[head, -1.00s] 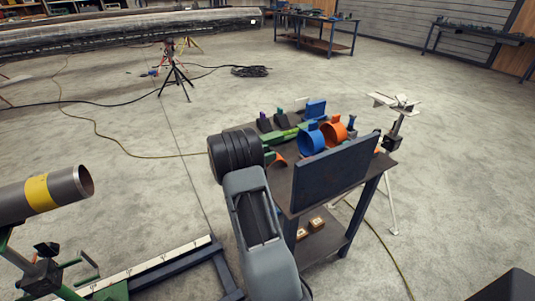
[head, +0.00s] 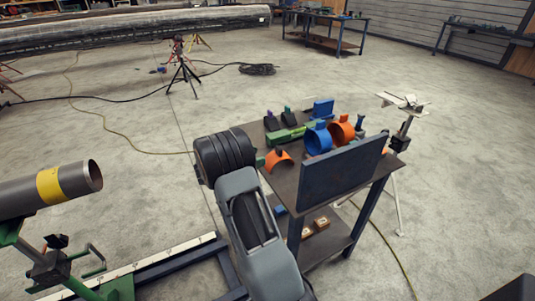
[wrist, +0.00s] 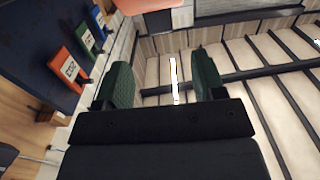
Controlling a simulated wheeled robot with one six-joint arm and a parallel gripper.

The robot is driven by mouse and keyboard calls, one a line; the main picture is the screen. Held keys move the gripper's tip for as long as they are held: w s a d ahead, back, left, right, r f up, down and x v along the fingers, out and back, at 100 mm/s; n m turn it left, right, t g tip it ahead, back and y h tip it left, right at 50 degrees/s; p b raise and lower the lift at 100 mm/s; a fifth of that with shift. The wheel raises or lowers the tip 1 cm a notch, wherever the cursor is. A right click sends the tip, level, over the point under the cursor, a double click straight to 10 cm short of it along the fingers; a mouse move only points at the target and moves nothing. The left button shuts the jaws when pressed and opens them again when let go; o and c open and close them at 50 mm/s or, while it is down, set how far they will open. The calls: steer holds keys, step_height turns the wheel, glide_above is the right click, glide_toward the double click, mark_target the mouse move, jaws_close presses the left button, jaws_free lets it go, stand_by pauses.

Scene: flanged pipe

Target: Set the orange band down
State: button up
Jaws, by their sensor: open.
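The orange band (head: 278,160) is a half-ring standing arch-up on the near left part of the dark table top (head: 283,187). An orange curved edge, likely this band, shows at the top of the wrist view (wrist: 145,5). My gripper (wrist: 164,65) is open, with two green-padded fingers wide apart and nothing between them. The orange edge lies beyond the fingertips, apart from them. In the head view my black wrist hides most of the gripper, just left of the band.
A blue ring (head: 318,140) and an orange ring (head: 341,131) stand behind an upright dark panel (head: 341,172) at the table's right front. Green blocks (head: 290,134) lie further back. A steel pipe with a yellow stripe (head: 49,186) is at the left.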

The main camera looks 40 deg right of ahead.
steer(key=w+a+r+n+t+y, duration=0.8)
steer(key=w+a+t, duration=0.45)
steer(key=t, duration=0.35)
steer(key=s+a+r+n+t+y, duration=0.25)
steer(key=a+n+y, duration=0.4)
steer(key=a, duration=0.35)
steer(key=s+a+f+n+g+y, duration=0.2)
steer(key=s+a+n+g, duration=0.15)
steer(key=s, duration=0.35)
steer(key=s+a+f+n+g+y, duration=0.2)
steer(key=s+a, duration=0.2)
steer(key=s, duration=0.2)
steer(key=s+f+g, duration=0.1)
steer(key=s+g, duration=0.1)
steer(key=s, duration=0.4)
steer(key=s+f+n+g+h, duration=0.1)
steer(key=s+f+g, duration=0.1)
steer(key=s, duration=0.4)
steer(key=shift+s+d+g, duration=0.2)
steer(key=shift+d+g, duration=0.15)
steer(key=shift+g, duration=0.05)
steer(key=shift+h, duration=0.25)
